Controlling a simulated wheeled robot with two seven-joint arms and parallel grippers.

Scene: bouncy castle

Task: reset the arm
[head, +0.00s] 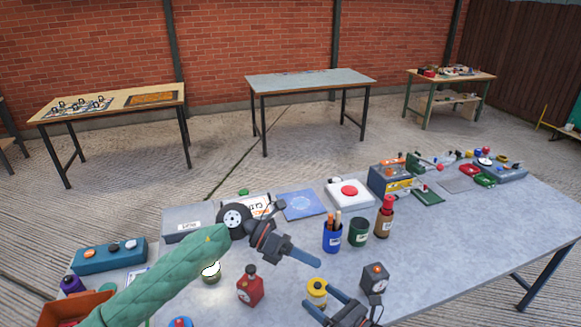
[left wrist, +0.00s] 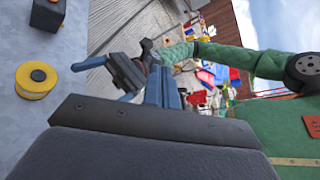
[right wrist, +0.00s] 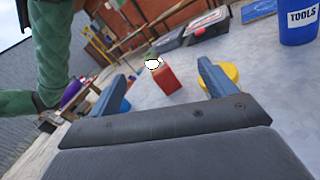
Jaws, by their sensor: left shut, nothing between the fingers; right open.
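My left gripper (head: 317,262) reaches over the grey table from the left, its blue fingers together and empty. In the left wrist view its shut fingers (left wrist: 165,85) stand upright at the middle. My right gripper (head: 320,298) is low at the front edge of the head view, its fingers apart and nothing between them. It also shows open in the right wrist view (right wrist: 162,69), with a red bottle (right wrist: 167,80) beyond the fingers. My right arm and gripper appear behind the left fingers in the left wrist view.
A yellow tape roll (head: 317,287) is close by the right gripper. The red bottle (head: 250,290), dark box (head: 374,278), blue pen cup (head: 332,237), green can (head: 358,232) and red-button box (head: 349,193) stand around. The table's right part (head: 480,235) is clear.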

